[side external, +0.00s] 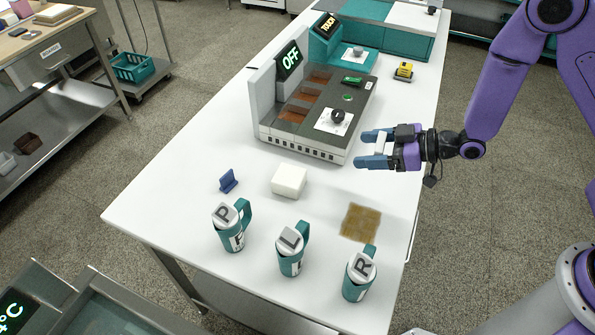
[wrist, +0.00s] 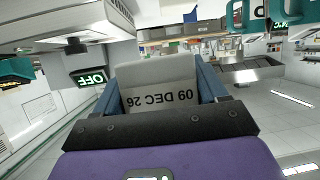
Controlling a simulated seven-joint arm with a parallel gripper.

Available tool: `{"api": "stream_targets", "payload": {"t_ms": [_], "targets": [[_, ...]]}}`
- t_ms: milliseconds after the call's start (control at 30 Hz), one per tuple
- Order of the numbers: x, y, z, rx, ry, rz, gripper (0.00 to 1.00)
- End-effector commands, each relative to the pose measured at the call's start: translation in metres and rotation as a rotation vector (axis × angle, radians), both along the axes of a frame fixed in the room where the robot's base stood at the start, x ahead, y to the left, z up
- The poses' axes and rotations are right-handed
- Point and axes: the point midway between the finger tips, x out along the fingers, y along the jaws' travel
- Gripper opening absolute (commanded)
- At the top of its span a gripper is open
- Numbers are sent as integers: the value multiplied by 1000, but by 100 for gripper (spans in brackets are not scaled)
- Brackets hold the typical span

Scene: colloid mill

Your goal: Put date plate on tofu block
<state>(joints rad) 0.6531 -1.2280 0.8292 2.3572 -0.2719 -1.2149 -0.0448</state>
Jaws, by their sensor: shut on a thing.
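The date plate (wrist: 160,97) is pale grey and reads "09 DEC 26", upside down in the wrist view. My gripper (wrist: 158,85) is shut on it, with a blue finger on each side. In the side external view my gripper (side external: 374,147) is in the air by the right edge of the grey machine, and a small pale part of the plate shows between its fingers. The tofu block (side external: 289,180) is a white block on the white table, to the left of and below my gripper in the picture. Nothing lies on its top.
A grey machine (side external: 318,105) with an "OFF" display stands behind the block. A small blue stand (side external: 228,181) is left of the block. Teal mugs lettered P (side external: 228,236), L (side external: 290,256) and R (side external: 358,280) stand in front. A brown mat (side external: 361,222) lies right.

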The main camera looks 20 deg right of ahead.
Motion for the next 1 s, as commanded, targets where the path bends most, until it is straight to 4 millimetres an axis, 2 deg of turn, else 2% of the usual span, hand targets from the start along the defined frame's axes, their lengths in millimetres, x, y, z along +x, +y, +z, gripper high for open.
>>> {"api": "stream_targets", "payload": {"t_ms": [33, 200, 300, 467, 633, 1000], "targets": [[-2, 18, 10, 1, -8, -1, 43], [-9, 57, 34, 7, -4, -37, 43], [-14, 74, 44, 15, 3, -56, 43], [-20, 88, 52, 22, 15, -73, 43], [-7, 99, 46, 25, 18, -82, 43], [50, 138, 15, 25, 16, -79, 43]]}}
